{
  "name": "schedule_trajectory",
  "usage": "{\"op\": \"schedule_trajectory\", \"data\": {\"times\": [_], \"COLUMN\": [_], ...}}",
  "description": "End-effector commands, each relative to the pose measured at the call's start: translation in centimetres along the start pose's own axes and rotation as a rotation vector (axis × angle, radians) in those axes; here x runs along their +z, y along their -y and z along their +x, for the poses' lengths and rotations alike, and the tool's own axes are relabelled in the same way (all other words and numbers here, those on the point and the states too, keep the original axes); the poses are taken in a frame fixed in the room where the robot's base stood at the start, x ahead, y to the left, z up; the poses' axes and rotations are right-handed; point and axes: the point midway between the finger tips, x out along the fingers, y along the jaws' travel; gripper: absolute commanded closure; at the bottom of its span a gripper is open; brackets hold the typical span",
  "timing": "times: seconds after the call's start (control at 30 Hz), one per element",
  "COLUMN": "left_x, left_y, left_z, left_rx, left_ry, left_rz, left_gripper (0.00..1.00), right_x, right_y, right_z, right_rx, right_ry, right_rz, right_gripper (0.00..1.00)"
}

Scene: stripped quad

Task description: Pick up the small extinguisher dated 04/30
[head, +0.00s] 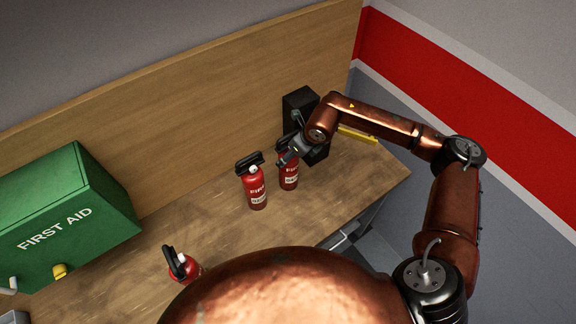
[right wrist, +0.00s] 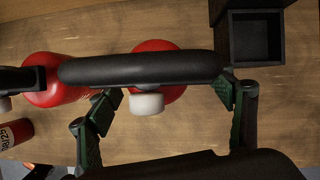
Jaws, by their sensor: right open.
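Three small red extinguishers with black handles are on the wooden bench. In the head view, one (head: 289,178) stands at the right, one (head: 256,190) stands just left of it, and one (head: 188,268) is nearer the front left. My right gripper (head: 290,152) is at the top of the right one. In the right wrist view, the open fingers (right wrist: 165,101) are on either side of that extinguisher (right wrist: 155,46), with its black handle and white knob between them. The neighbouring extinguisher (right wrist: 50,88) is close by the left finger. Dates are too small to read in the head view. My left gripper is not seen.
A black open-topped box (head: 300,101) stands behind the right extinguisher; it also shows in the right wrist view (right wrist: 257,38). A yellow object (head: 357,134) lies right of it. A green first aid box (head: 62,215) fills the left.

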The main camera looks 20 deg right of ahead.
Motion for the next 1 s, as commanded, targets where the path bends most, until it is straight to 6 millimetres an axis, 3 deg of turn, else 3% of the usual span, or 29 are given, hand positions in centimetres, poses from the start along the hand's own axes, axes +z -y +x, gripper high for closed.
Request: {"op": "schedule_trajectory", "data": {"times": [0.2,0.43,0.5,0.8,1.0], "left_x": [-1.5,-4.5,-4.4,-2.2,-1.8], "left_y": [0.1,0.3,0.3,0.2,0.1], "left_z": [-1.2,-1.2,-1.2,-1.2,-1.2], "left_rx": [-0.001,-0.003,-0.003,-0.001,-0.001], "left_ry": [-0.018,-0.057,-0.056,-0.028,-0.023], "left_rz": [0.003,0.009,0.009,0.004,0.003], "left_gripper": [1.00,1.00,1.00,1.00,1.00], "right_x": [0.1,0.1,0.1,0.2,0.2], "right_y": [-0.2,-0.2,-0.2,-0.3,-0.3], "right_z": [2.8,3.5,3.5,3.5,3.5], "right_rx": [0.003,0.002,0.002,0.003,0.003], "right_ry": [-0.001,0.000,0.000,0.000,0.000], "right_rz": [0.001,-0.002,-0.003,-0.004,-0.003], "right_gripper": [0.26,0.26,0.26,0.46,0.60]}}
